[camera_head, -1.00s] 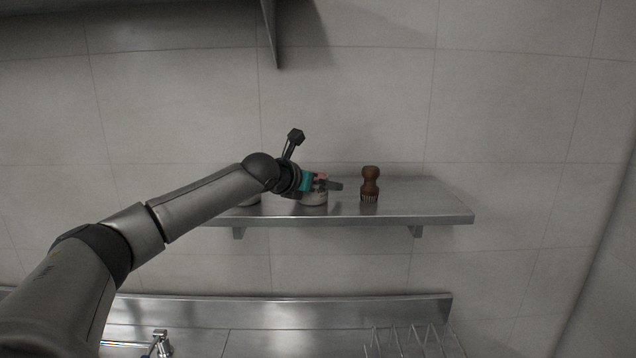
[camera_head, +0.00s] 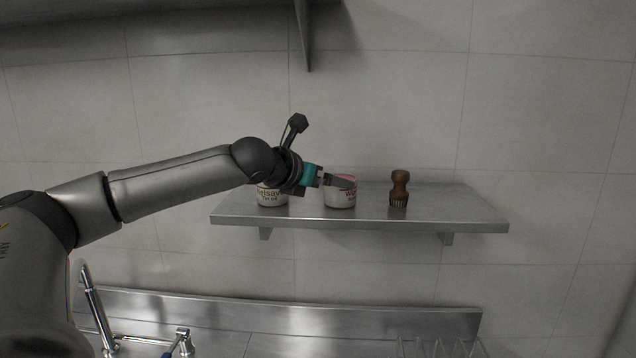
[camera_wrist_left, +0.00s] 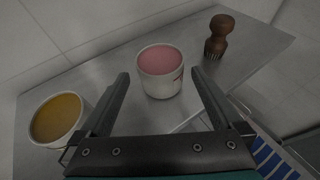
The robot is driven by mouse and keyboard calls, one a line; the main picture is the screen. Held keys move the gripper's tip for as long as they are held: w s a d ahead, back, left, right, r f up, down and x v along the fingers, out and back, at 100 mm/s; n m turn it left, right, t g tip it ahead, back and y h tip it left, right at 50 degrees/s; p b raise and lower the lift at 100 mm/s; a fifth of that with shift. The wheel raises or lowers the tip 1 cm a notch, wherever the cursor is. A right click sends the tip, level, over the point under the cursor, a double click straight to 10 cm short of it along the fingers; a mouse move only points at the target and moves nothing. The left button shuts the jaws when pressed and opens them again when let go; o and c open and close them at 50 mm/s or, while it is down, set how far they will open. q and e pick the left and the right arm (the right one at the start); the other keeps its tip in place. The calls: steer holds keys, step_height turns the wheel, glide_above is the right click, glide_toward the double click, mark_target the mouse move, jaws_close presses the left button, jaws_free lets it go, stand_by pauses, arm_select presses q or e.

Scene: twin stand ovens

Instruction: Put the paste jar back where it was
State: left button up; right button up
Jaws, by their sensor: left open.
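Two white jars stand upright on the steel shelf (camera_head: 450,213). The one with pink paste (camera_head: 341,198) has red lettering; it also shows in the wrist view (camera_wrist_left: 160,84). The other, with yellow-brown contents (camera_wrist_left: 56,118), is at the left and is partly covered by my arm in the head view (camera_head: 271,197). I cannot tell from the labels which one the task calls the paste jar. My left gripper (camera_head: 345,182) is open and empty at the pink jar's rim height. In the wrist view the pink jar stands ahead, between its spread fingers. My right gripper is not in view.
A brown wooden-handled brush (camera_head: 399,189) stands on the shelf right of the pink jar. The shelf's right end is clear. A wall bracket (camera_head: 302,35) hangs above. Below are a tap (camera_head: 183,340) and a wire rack (camera_head: 440,347).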

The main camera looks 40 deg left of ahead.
arm_select(q)
steer(key=shift+v, duration=1.55)
